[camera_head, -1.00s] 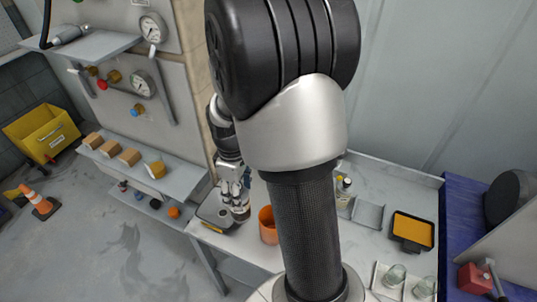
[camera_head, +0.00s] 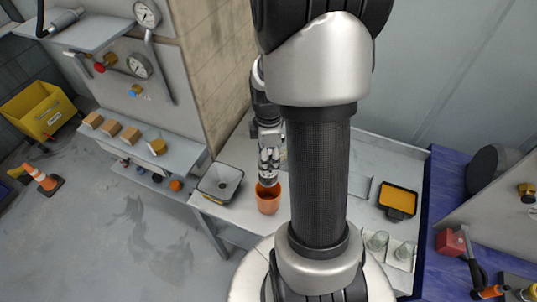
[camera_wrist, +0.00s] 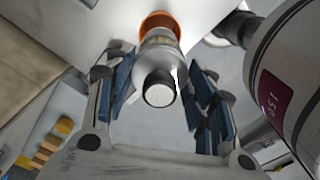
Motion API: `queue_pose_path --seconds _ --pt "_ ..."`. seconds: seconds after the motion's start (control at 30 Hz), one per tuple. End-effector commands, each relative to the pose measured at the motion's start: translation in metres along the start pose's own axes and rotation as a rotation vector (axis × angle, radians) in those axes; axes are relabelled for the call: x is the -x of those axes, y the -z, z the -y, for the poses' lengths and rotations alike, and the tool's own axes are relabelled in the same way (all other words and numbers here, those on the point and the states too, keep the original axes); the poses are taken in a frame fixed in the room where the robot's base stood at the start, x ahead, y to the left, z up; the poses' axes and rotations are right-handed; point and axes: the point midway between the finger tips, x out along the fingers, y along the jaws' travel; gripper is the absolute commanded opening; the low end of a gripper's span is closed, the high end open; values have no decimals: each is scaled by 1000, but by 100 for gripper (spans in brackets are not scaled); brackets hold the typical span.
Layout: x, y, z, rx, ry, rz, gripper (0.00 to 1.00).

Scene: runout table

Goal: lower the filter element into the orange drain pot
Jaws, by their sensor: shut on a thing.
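My gripper (camera_head: 268,158) is shut on the filter element, a silvery cylinder with a dark collar and a pale round end (camera_wrist: 158,94). In the wrist view the element sits between the blue finger pads. The orange drain pot (camera_head: 268,204) stands on the white worktop directly below my gripper. In the wrist view its orange rim (camera_wrist: 158,20) shows behind the far end of the element. The element's lower end is at the pot's mouth; I cannot tell how far inside it is.
A grey square tray (camera_head: 207,190) stands left of the pot, near the table's edge. My arm hides the worktop just right of the pot. A black tray with an orange inside (camera_head: 398,197) and glass jars (camera_head: 377,241) stand farther right.

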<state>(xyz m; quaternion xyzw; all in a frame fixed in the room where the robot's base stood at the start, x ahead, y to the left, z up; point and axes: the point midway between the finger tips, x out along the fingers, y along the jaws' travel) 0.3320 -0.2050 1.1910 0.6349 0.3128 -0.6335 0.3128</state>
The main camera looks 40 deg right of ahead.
Motion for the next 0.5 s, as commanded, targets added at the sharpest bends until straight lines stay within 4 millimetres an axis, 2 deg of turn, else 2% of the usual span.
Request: queue_pose_path --seconds 0.5 --pt "-38 0 0 0 -1 0 5"
